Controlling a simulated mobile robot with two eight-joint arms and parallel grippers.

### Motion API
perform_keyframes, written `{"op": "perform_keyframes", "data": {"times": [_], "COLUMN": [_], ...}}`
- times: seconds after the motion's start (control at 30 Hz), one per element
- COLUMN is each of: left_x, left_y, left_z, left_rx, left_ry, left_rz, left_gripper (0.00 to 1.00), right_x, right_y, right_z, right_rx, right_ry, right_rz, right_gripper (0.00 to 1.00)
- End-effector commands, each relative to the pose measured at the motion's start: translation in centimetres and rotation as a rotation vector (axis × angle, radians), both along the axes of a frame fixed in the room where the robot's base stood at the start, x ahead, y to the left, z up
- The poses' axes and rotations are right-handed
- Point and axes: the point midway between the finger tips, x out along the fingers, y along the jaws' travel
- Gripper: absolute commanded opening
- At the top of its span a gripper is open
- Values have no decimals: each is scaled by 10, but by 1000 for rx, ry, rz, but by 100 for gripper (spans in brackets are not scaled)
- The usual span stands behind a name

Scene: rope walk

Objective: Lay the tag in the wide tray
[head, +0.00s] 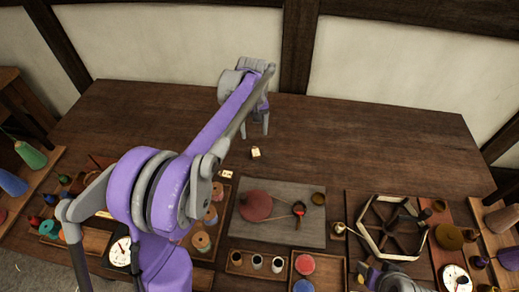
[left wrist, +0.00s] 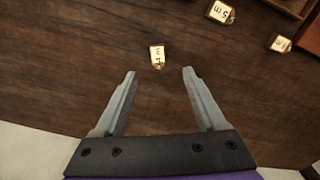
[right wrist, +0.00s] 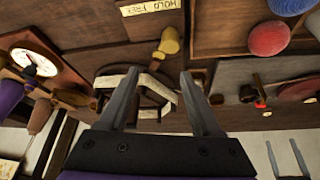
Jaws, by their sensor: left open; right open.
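A small cream tag (head: 255,152) with dark marks lies alone on the bare table. In the left wrist view this tag (left wrist: 157,56) is just beyond and between my fingertips, not touched. Two similar tags, one at the top (left wrist: 221,12) and one at the right (left wrist: 281,43), lie near a tray edge. My left gripper (head: 255,130) is open and empty, pointing down just behind the tag. My right gripper (right wrist: 160,76) is open and empty over the hexagonal frame (right wrist: 150,112). I cannot tell which tray is the wide one.
A grey board (head: 283,234) with a red disc (head: 255,205) lies mid-table. A small tray with cups (head: 236,271), spools and dial gauges line the front. The hexagonal frame (head: 361,232) stands right. The back of the table (head: 370,135) is clear.

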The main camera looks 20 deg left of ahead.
Motion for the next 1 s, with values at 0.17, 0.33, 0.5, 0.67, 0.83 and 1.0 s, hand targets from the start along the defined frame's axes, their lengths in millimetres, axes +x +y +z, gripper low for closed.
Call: {"op": "perform_keyframes", "data": {"times": [0.17,0.33,0.5,0.67,0.83,1.0], "left_x": [4,4,3,4,4,3], "left_y": [2,1,1,-3,-4,-4], "left_z": [-22,-48,-61,-80,-104,-111], "left_rx": [-2,-1,-1,-1,0,-1], "left_ry": [9,8,8,7,7,7], "left_rz": [12,11,10,10,10,10], "left_gripper": [72,72,72,72,72,72], "right_x": [-1,-1,-1,-1,-1,-1], "right_y": [0,0,0,0,0,0], "right_z": [-3,-4,-4,-3,-3,-3], "right_rx": [0,0,0,0,0,0], "right_ry": [1,2,2,1,1,1], "right_rz": [0,0,0,0,0,0], "right_gripper": [65,65,65,65,65,65]}}
